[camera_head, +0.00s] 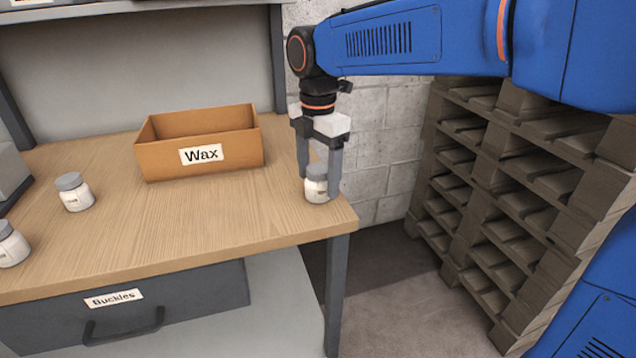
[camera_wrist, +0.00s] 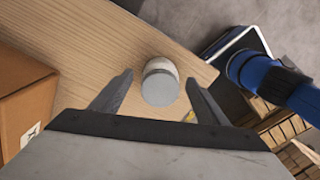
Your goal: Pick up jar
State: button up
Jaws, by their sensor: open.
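A white jar with a grey lid (camera_head: 317,184) stands upright near the right end of the wooden table. My gripper (camera_head: 320,188) points down over it, with one finger on each side of the jar. In the wrist view the jar (camera_wrist: 160,82) sits between and a little beyond the tips of my open gripper (camera_wrist: 158,88). Gaps show on both sides there. Two similar jars stand at the left of the table, one nearer the middle (camera_head: 74,192) and one at the left picture edge (camera_head: 11,244).
An open orange-brown box labelled Wax (camera_head: 200,145) stands left of my gripper; its side shows in the wrist view (camera_wrist: 25,90). The table (camera_head: 200,220) ends just right of the jar. A drawer labelled Buckles (camera_head: 130,305) is below. Stacked pallets (camera_head: 510,190) stand at the right.

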jog(key=shift+f, duration=0.25)
jog(key=c, duration=1.3)
jog(key=shift+o, duration=0.2)
jog(key=shift+r, duration=0.1)
